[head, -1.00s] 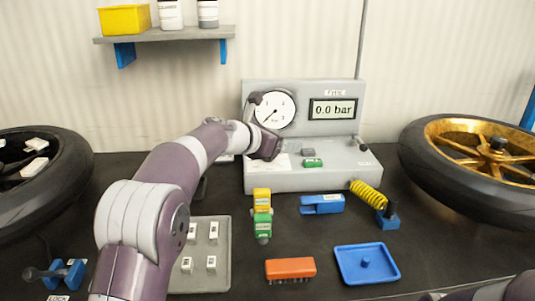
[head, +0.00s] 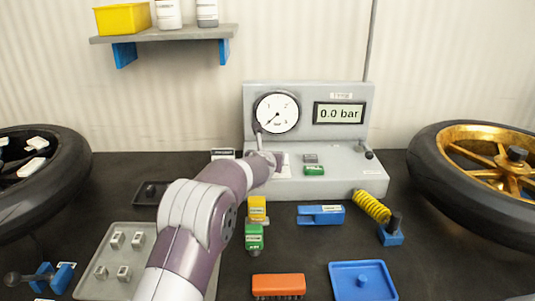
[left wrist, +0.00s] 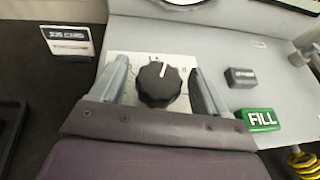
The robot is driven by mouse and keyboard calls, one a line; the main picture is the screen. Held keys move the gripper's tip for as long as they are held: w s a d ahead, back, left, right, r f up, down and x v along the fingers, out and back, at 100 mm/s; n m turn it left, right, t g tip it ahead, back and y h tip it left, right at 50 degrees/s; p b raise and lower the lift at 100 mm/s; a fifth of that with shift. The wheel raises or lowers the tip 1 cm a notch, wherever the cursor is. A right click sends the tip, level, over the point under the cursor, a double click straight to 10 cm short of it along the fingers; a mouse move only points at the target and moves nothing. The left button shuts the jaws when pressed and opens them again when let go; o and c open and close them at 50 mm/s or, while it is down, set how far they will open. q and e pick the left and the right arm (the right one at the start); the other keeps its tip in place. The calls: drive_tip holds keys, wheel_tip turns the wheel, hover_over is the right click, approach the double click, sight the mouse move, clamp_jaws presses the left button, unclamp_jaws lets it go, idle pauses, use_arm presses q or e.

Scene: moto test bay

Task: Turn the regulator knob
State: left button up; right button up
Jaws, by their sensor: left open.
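The black regulator knob (left wrist: 160,84) with a white pointer line sits on a light plate on the grey test stand (left wrist: 235,40). In the left wrist view my left gripper (left wrist: 160,82) is open, with one finger on each side of the knob. Whether the fingers touch it, I cannot tell. In the head view my left gripper (head: 268,156) is at the front left of the test stand (head: 350,182) and its arm hides the knob. The gauge (head: 276,112) and the display (head: 339,113) are above; the display reads 0.0 bar. My right gripper is not seen.
A green FILL button (left wrist: 258,120) and a dark grey button (left wrist: 241,78) lie just right of the gripper. A small sign (left wrist: 69,41) stands to the left. Yellow and green blocks (head: 255,222), a blue tray (head: 362,284) and two wheels (head: 470,170) occupy the table.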

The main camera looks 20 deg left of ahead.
use_arm(q)
drive_tip(key=shift+w+f, duration=0.15)
drive_tip(key=shift+w, duration=0.15)
